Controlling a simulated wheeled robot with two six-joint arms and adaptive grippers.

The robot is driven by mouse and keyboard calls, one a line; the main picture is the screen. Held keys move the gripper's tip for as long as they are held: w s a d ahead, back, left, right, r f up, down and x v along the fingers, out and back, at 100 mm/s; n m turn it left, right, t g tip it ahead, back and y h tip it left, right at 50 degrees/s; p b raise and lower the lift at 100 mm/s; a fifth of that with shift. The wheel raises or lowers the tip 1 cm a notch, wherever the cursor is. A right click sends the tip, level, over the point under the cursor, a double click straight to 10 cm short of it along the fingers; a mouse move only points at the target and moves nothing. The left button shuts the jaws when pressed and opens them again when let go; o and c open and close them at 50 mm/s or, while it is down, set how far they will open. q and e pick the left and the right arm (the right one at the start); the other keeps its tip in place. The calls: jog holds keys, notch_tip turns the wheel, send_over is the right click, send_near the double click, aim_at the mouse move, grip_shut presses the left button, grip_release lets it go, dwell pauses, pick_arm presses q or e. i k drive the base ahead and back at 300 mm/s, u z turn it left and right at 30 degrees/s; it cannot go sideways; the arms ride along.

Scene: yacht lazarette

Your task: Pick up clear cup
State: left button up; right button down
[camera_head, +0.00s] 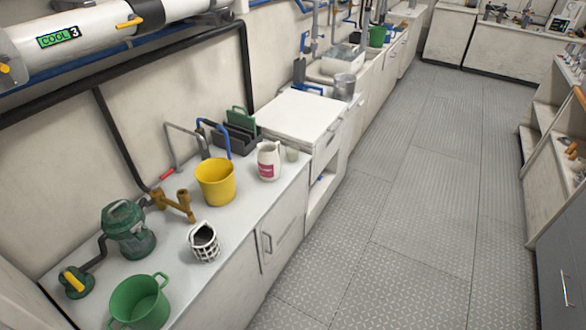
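No clearly transparent cup stands out in the head view. A small pale, greenish cup (292,154) stands on the near counter (225,240) by its front edge, just right of a white pitcher (268,161) with a pink label. It is too small to tell whether it is clear. A grey, shiny cylindrical container (344,87) stands farther along, at the edge by the sink. Neither of my grippers is in view.
The near counter also holds a yellow bucket (215,182), a green pot (140,303), a green lantern-like device (128,230), a black-and-white basket-like cup (204,242) and brown pipe fittings (174,204). The grey floor (410,190) is open, with shelves (555,150) at right.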

aim_at(292, 151)
jog(key=z, duration=1.3)
jog(key=i, duration=1.4)
jog(key=z, duration=0.3)
jog(key=i, duration=1.1)
jog(key=u, duration=1.4)
jog(key=i, duration=0.9)
jog(key=u, duration=0.95)
